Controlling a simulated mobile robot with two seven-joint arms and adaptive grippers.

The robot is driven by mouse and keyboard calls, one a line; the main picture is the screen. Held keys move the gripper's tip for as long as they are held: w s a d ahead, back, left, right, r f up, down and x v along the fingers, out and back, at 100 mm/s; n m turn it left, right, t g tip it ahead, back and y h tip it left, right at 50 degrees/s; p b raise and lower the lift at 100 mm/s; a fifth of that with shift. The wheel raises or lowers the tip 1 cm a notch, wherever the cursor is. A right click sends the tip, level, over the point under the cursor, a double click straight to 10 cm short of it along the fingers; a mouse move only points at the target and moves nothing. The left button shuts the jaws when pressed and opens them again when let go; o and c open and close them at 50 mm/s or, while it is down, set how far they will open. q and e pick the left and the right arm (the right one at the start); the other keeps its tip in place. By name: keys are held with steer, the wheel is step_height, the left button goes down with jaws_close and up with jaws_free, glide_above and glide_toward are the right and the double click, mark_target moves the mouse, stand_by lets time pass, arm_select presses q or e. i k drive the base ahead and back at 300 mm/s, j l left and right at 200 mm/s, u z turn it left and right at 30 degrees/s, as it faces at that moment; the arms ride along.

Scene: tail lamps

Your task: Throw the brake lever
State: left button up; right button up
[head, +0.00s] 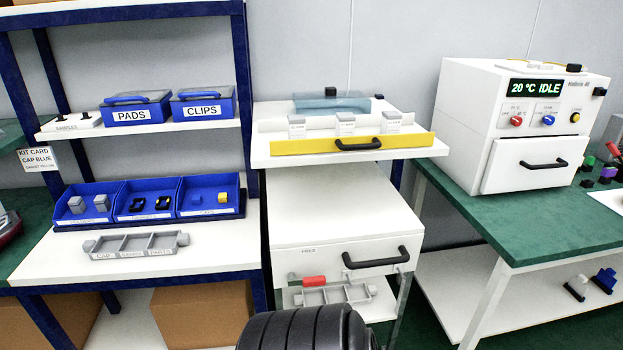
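A red bar (314,281), which looks like the brake lever, sits low on the front of a white cart (340,210). It lies about level, left of the cart's black handle (376,258). A small label reading "FREE" (308,249) is on the cart front just above it. How the red bar is mounted is too small to tell. Neither of my grippers is in view.
A grey divided tray (335,295) lies on the cart's lower shelf. A white tray with a yellow front (352,144) sits above the cart. A shelf with blue bins (150,204) stands left. A green bench (520,215) with a white oven (520,125) stands right.

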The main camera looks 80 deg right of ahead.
mark_target(314, 282)
steer(key=z, duration=2.7)
